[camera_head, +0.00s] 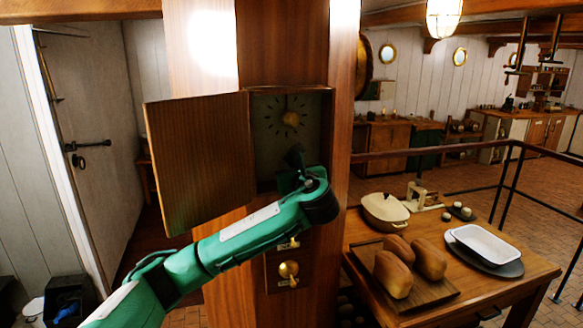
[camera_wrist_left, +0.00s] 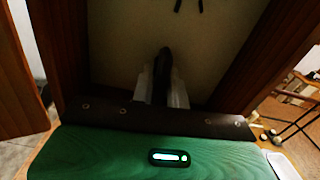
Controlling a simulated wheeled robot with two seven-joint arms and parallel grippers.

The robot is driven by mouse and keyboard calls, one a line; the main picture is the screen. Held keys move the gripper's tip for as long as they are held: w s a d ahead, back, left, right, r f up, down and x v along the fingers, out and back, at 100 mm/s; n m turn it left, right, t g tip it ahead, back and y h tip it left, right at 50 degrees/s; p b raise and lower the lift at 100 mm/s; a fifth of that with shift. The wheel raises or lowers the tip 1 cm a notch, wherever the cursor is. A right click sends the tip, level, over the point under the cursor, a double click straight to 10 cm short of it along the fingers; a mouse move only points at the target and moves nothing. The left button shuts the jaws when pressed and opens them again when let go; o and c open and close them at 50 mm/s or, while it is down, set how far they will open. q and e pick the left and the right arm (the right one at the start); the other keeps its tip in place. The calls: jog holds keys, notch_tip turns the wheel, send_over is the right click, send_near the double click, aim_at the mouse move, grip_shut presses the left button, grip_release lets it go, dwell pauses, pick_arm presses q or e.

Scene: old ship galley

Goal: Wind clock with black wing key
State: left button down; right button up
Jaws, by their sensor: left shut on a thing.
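The clock (camera_head: 272,118) is set in a wooden post, a pale dial with dark marks and a brass centre. Its wooden door (camera_head: 200,160) stands open to the left. My left gripper (camera_head: 293,163) is in front of the lower part of the clock box, below the brass centre. In the left wrist view its pale fingers are shut on a slim dark thing, which I take for the black wing key (camera_wrist_left: 163,68). The key points toward the pale dial; whether its tip touches the dial is unclear. My right gripper is out of view.
Brass knobs (camera_head: 289,270) sit on the post below the box. At right, a wooden table (camera_head: 520,262) holds bread loaves (camera_head: 393,274) on a board, a cream pot (camera_head: 385,210) and a white dish (camera_head: 488,245). A dark railing (camera_head: 450,148) runs behind it.

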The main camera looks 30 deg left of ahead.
pick_arm(q)
jog(key=shift+f, duration=0.3)
jog(key=c, duration=1.5)
grip_release()
jog(key=shift+r, duration=0.15)
jog(key=shift+s+d+b, duration=0.35)
jog(key=shift+d+b, duration=0.05)
jog(key=shift+d, duration=0.1)
jog(key=shift+b+v, duration=2.6)
jog(key=shift+v, duration=3.75)
